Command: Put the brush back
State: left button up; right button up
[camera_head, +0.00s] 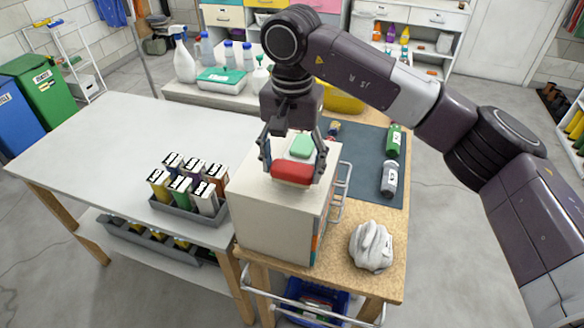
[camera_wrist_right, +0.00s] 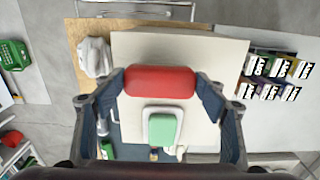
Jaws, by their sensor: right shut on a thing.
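My right gripper (camera_head: 292,166) is over the top of a white cabinet (camera_head: 272,222). Its fingers are shut on the ends of a red block (camera_head: 292,173), which may be the brush; no bristles show. The wrist view shows the red block (camera_wrist_right: 160,81) between the fingertips. I cannot tell whether it touches the cabinet top. A green piece with a white rim (camera_head: 301,146) is just behind the red block; it also shows in the wrist view (camera_wrist_right: 162,128). My left gripper is not in view.
A grey tray with several cartons (camera_head: 190,205) stands left of the cabinet. A crumpled white cloth (camera_head: 371,246) and bottles (camera_head: 389,178) are to its right. Spray bottles (camera_head: 184,60) stand behind. The long white table (camera_head: 110,140) is mostly clear.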

aim_at(292, 168)
jog(key=shift+f, duration=0.85)
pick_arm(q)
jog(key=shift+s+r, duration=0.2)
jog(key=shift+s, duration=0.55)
pick_arm(e)
jog(key=shift+f, duration=0.2)
jog(key=o, duration=1.1)
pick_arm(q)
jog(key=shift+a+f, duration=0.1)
pick_arm(e)
jog(key=shift+r, duration=0.15)
jog(key=shift+r, duration=0.15)
notch_tip(292, 168, up, 10)
jog(key=b, duration=0.2)
jog(key=shift+r+b, duration=0.25)
jog(key=shift+b, duration=0.05)
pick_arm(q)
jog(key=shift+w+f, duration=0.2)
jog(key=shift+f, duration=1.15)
pick_arm(e)
jog(key=shift+r, duration=0.65)
